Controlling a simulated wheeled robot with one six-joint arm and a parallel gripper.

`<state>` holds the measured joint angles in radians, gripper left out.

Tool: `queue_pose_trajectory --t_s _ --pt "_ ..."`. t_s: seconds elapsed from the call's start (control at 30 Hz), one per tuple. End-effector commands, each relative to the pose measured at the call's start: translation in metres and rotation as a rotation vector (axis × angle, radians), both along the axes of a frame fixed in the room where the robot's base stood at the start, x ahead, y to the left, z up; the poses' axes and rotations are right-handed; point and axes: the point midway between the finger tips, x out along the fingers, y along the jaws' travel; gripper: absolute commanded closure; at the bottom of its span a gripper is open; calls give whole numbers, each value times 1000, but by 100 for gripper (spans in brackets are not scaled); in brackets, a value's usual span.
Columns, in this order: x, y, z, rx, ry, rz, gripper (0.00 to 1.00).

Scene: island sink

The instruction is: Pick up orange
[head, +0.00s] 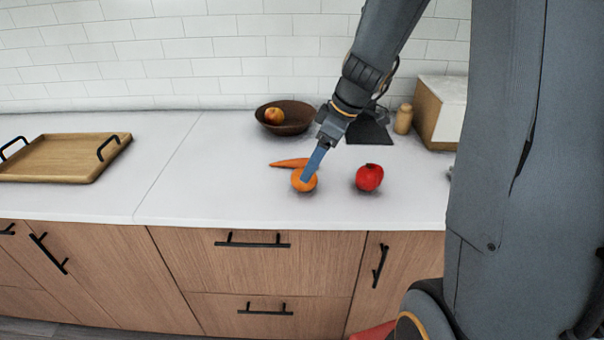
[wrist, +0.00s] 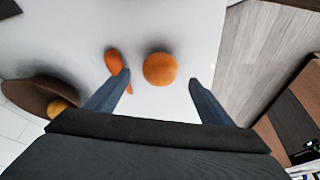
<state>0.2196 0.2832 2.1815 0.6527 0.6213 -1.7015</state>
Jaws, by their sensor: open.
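The orange (head: 304,181) sits on the white counter near its front edge in the head view. In the wrist view the orange (wrist: 160,69) lies between and just beyond my two fingertips. My gripper (head: 311,172) points down at it from above, and a finger covers part of the orange in the head view. In the wrist view my gripper (wrist: 158,80) is open and empty, its fingers apart on either side of the orange. I cannot tell whether a finger touches it.
A carrot (head: 290,162) lies just behind the orange, close to the left finger in the wrist view. A red fruit (head: 369,178) sits to the right. A brown bowl (head: 298,122) with a fruit (head: 274,116) stands behind. A wooden tray (head: 60,158) is far left.

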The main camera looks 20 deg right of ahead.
Motion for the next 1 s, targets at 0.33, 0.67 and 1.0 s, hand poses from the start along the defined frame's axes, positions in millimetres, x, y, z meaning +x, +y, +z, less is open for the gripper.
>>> queue_pose_trajectory --t_s 0.33,0.67,1.0 --pt "6 11 -27 0 4 6 25" --pt "15 20 -60 1 3 2 25" --pt "17 21 -65 -1 1 1 25"
